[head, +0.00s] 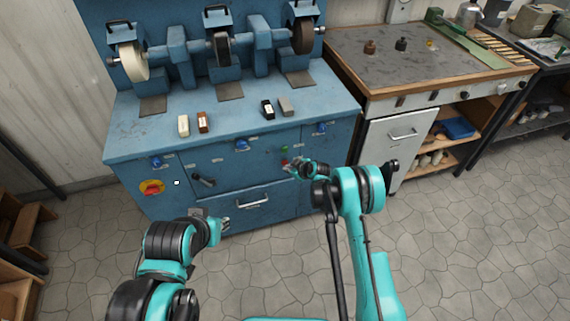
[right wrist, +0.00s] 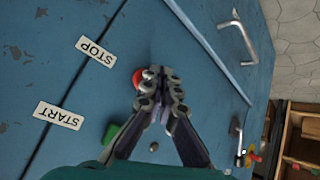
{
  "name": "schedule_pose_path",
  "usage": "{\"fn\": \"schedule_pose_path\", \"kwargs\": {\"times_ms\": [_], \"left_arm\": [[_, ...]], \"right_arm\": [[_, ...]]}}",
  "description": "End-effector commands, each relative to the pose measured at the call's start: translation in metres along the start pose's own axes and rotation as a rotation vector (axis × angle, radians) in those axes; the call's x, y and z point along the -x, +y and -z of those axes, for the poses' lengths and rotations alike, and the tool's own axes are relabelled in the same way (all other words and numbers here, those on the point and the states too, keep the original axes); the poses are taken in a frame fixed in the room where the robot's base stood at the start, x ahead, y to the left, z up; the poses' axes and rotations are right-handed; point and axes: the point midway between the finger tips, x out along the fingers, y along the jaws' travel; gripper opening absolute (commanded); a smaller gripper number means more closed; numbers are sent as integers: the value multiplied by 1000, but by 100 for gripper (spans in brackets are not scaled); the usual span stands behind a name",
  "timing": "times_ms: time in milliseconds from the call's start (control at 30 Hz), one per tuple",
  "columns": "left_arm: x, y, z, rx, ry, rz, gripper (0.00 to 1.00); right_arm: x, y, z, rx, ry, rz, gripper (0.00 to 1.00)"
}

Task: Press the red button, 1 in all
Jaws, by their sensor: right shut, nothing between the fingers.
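The red button (right wrist: 137,77) is on the blue front of the grinding machine, beside a STOP label (right wrist: 96,52). My right gripper (right wrist: 152,74) is shut and empty. Its fingertips overlap the right part of the red button in the right wrist view and hide some of it; I cannot tell whether they touch it. In the head view the right gripper (head: 289,168) is close to the machine front, by the red button (head: 284,162). My left gripper (head: 226,225) is low in front of the machine, away from the button; its jaw opening is too small to judge.
A green button (right wrist: 110,133) with a START label (right wrist: 59,116) sits close by. A red and yellow switch (head: 152,187) is on the machine's left front. Drawer handles (head: 252,202) stick out. A workbench (head: 420,60) stands to the right. The stone floor is clear.

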Motion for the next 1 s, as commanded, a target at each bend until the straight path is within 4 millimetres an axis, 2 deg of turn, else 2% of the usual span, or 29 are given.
{"fn": "schedule_pose_path", "kwargs": {"times_ms": [333,733,1000], "left_arm": [[0,0,0,0,0,0,26],[0,0,0,0,0,0,26],[0,0,0,0,0,0,26]], "right_arm": [[2,-2,-2,0,0,0,0],[29,-21,-21,-1,0,0,0],[35,-26,-26,0,0,0,0]]}}
